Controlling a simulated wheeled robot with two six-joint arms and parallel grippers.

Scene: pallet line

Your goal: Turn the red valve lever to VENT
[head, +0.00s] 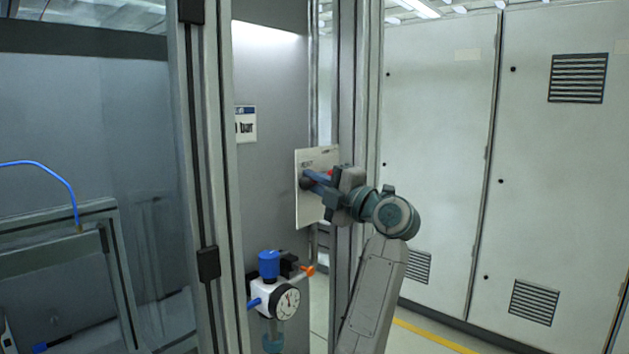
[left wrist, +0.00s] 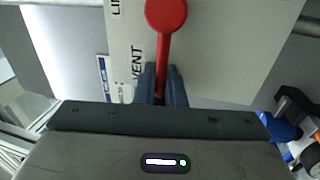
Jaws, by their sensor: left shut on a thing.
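The red valve lever (left wrist: 164,50) has a round hub at the top of the left wrist view, and its arm runs down between my fingers. It is on a pale plate (head: 309,208) fixed at the cabinet frame; the plate also fills much of the left wrist view (left wrist: 225,50). VENT is printed on the plate just left of the lever arm, and part of another word shows higher up. My left gripper (head: 315,180) is shut on the lever arm, with a finger on each side (left wrist: 160,80). In the head view the lever is mostly hidden. My right gripper is not in view.
A pressure gauge (head: 287,303) with a blue knob (head: 269,264) and an orange part (head: 308,270) sits below the plate. A sign (head: 246,125) ending in "bar" is on the panel. Grey aluminium posts (head: 208,150) stand to the left, tall cabinets (head: 440,130) to the right.

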